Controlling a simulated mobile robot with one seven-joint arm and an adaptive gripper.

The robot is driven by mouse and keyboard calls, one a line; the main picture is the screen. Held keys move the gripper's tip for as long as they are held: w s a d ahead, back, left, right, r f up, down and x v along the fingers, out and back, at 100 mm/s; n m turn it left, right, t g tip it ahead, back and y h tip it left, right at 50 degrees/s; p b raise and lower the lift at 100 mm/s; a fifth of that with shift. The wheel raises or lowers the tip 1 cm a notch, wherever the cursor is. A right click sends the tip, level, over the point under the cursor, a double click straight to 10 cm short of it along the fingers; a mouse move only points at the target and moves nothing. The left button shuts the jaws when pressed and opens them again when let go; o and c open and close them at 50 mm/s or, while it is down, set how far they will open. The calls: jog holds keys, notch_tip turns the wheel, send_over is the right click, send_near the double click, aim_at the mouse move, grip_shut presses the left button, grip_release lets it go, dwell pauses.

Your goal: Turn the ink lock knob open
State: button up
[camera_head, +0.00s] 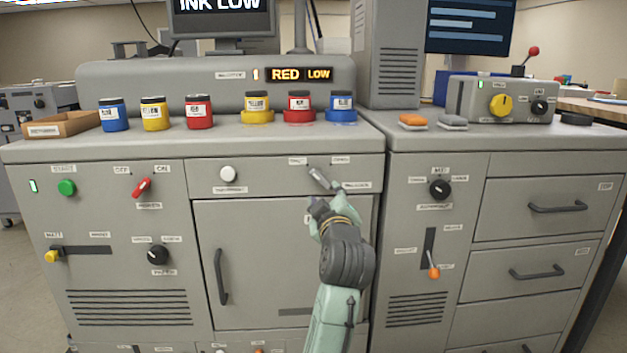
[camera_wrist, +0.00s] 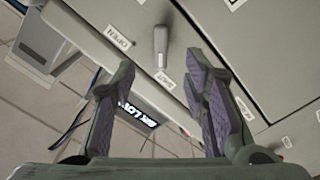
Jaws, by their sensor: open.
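The ink lock knob (camera_head: 318,177) is a small grey bar handle on the upper panel of the left cabinet. It slants in the head view, its upper-left end towards the SHUT label (camera_head: 297,161); the OPEN label (camera_head: 340,160) is to its upper right. In the wrist view the knob (camera_wrist: 160,42) lies in line with the SHUT label (camera_wrist: 165,81), with the OPEN label (camera_wrist: 118,37) to its left. My gripper (camera_head: 326,198) is just below the knob in the head view. In the wrist view its fingers (camera_wrist: 160,70) are spread and empty, with the knob beyond their tips.
A cabinet door (camera_head: 270,270) with a dark handle is below. Ink jars (camera_head: 199,112) stand on the counter above. An amber display (camera_head: 299,74) reads RED LOW. The panel around the knob is flat and clear.

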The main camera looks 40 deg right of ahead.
aim_at(322, 181)
jog(key=p+x, duration=0.2)
jog(key=x, duration=0.8)
jog(key=shift+a, duration=0.15)
jog(key=shift+c, duration=0.5)
grip_shut()
